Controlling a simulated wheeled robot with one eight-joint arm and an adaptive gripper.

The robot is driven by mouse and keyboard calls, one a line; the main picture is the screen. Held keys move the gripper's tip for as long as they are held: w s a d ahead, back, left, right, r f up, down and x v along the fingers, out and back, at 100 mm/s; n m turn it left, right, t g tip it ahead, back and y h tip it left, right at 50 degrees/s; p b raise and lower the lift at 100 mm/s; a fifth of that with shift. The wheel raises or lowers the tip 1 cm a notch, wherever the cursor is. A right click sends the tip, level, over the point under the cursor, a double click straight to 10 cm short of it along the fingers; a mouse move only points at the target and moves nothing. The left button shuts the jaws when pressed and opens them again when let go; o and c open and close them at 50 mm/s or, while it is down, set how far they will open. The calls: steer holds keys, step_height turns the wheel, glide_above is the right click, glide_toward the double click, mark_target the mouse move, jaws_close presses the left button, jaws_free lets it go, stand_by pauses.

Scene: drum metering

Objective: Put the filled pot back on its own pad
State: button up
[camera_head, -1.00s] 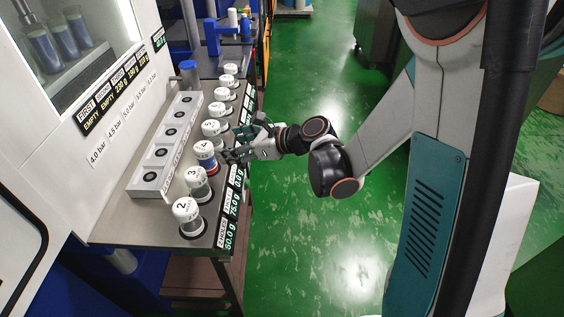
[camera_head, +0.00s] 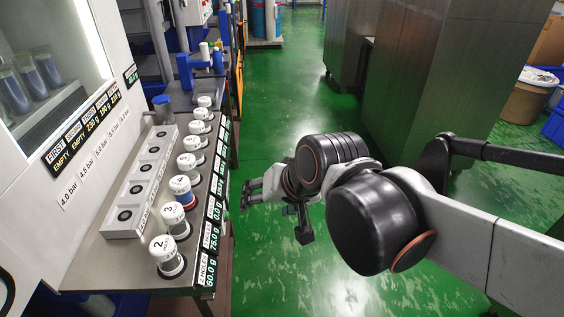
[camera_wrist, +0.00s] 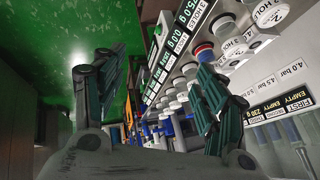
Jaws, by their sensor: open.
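A white-capped pot with a blue body (camera_head: 184,190) stands upright at a red ring in the row of pots along the bench's right side. In the wrist view a blue-and-red pot (camera_wrist: 204,52) shows beyond the right finger. My gripper (camera_head: 251,191) is right of the bench edge, over the green floor, apart from the pots. In the wrist view its two fingers (camera_wrist: 160,66) are spread wide with nothing between them. The pot's pad is mostly hidden under it.
Other white-capped pots, including one marked 2 (camera_head: 167,256) and one marked 3 (camera_head: 174,222), stand close in the row. A grey block with round holes (camera_head: 145,180) lies left of them. Weight labels (camera_head: 215,213) line the bench edge.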

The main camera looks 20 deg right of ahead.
steer(key=s+d+n, duration=0.1)
steer(key=s+d+n+h, duration=0.1)
steer(key=n, duration=0.1)
steer(key=s+n, duration=0.1)
steer(key=s, duration=0.1)
steer(key=shift+s+d+r+h, duration=0.1)
steer(key=shift+d+r+h, duration=0.2)
steer(key=shift+d, duration=0.1)
stand_by(0.8)
